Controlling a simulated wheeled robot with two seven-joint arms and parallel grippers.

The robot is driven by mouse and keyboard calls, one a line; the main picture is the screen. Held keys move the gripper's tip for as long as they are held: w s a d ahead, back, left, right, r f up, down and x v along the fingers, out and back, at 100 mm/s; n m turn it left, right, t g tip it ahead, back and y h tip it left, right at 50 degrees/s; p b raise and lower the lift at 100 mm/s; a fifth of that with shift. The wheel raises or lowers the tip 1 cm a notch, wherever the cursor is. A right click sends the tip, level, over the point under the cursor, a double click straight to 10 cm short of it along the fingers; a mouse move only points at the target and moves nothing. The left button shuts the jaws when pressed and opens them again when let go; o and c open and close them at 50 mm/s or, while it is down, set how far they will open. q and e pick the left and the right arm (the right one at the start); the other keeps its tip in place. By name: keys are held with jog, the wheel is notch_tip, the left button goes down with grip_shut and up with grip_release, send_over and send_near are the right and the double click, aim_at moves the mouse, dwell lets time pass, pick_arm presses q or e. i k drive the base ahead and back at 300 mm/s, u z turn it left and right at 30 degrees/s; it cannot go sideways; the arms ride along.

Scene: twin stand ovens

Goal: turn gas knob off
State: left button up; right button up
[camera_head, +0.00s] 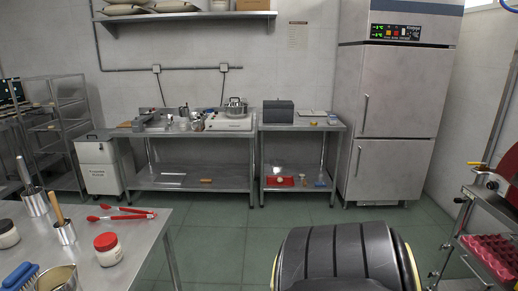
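I cannot make out a gas knob anywhere in the head view. No oven can be picked out for certain. A steel pot (235,107) stands on a pale flat unit (229,125) on the back steel table; any controls on it are too small to tell. Neither of my grippers shows in the view.
A steel table (150,235) at lower left holds red tongs (122,215), a red-lidded jar (108,249) and tool pots. A tall steel fridge (392,120) stands at back right. A cart with a red tray (492,255) is at right. The green floor (228,240) between is clear.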

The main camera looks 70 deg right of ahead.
aim_at(495, 186)
jog(key=z, duration=3.1)
jog(key=i, duration=4.25)
jog(key=z, duration=1)
